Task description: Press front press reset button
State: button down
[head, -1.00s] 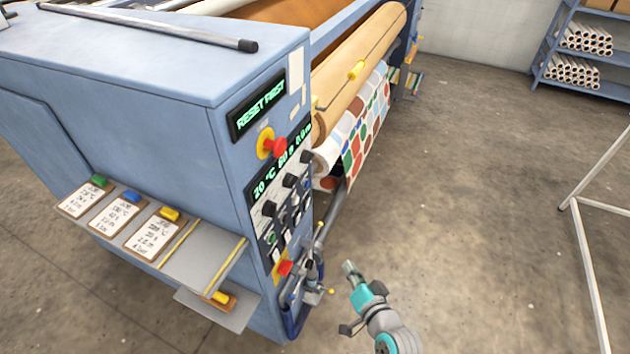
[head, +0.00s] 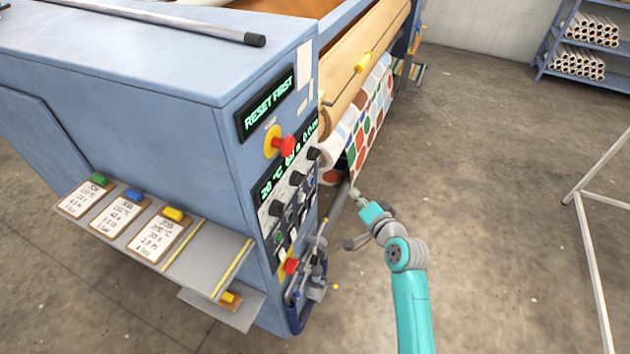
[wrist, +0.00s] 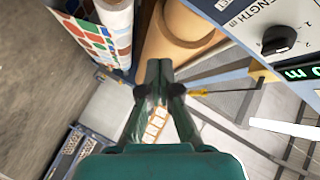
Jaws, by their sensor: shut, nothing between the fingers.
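The blue press (head: 130,130) carries a front control panel (head: 268,187) on its end face. A display (head: 269,102) on it reads "RESET FIRST" in green. Below are a red mushroom button (head: 284,146) on yellow, a readout, several black knobs and small buttons, one of them green (head: 278,237). Which one is the reset button is too small to tell. My gripper (head: 356,193) is shut and empty, apart from the panel on its right. In the wrist view my gripper (wrist: 160,72) points past the panel's edge, and a black knob (wrist: 279,40) shows at right.
A paper roll (head: 350,75) and patterned fabric (head: 370,120) lie behind the panel. A lower red button (head: 290,266) and pipework (head: 312,270) sit at the panel's foot. A shelf with cards (head: 175,240) juts out left. A white frame (head: 590,250) stands right; the floor between is clear.

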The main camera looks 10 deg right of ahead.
aim_at(313, 181)
jog(key=w+a, duration=0.5)
jog(key=a, duration=0.2)
dwell(0.6)
jog(key=shift+w+a, duration=0.2)
jog(key=shift+a, duration=0.05)
dwell(1.1)
jog(key=shift+w+a, duration=0.15)
jog(key=shift+w+a, duration=0.2)
jog(key=shift+a, duration=0.15)
dwell(0.9)
jog(key=shift+d, duration=0.1)
jog(key=shift+s+d, duration=0.5)
jog(key=shift+d, duration=0.05)
jog(key=shift+d, duration=0.1)
dwell(0.3)
